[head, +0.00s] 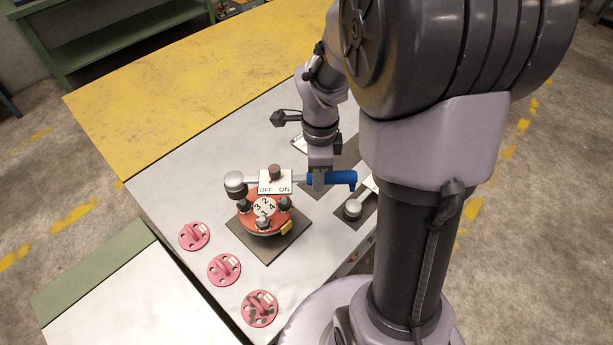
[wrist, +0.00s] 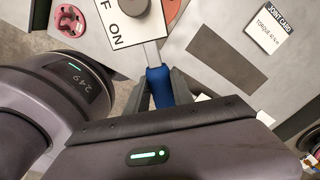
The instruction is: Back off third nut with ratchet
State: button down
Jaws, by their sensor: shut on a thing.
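The ratchet has a round silver head (head: 236,182) and a blue handle (head: 343,178); the handle also shows in the wrist view (wrist: 160,88). My gripper (head: 318,188) is shut on it, with one finger on each side of the blue grip in the wrist view (wrist: 161,98). The red flange (head: 280,219) carries nuts around a white disc numbered 1 to 4. The third nut (head: 245,206) is at the left, beside the 3, just under the ratchet head. I cannot tell whether the head is seated on it. Nuts also show at right and front; the back is hidden.
An OFF/ON plate (head: 275,187) with a knob stands across the ratchet's shaft. Pink flanged pieces (head: 224,269) lie at the front left. Another silver-headed tool (head: 353,208) lies right of the spool. A joint card (wrist: 270,28) lies at the wrist view's upper right.

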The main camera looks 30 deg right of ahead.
jog(key=shift+w+d+f+b, duration=0.15)
jog(key=shift+f+b, duration=0.25)
jog(key=shift+f, duration=0.25)
jog(key=shift+s+d+f+b, duration=0.1)
jog(key=shift+f+b, duration=0.3)
jog(key=shift+f, duration=0.25)
jog(key=shift+r, duration=0.1)
jog(key=shift+a, duration=0.15)
notch_tip(320, 180, down, 5)
jog(key=b, duration=0.5)
dwell(0.4)
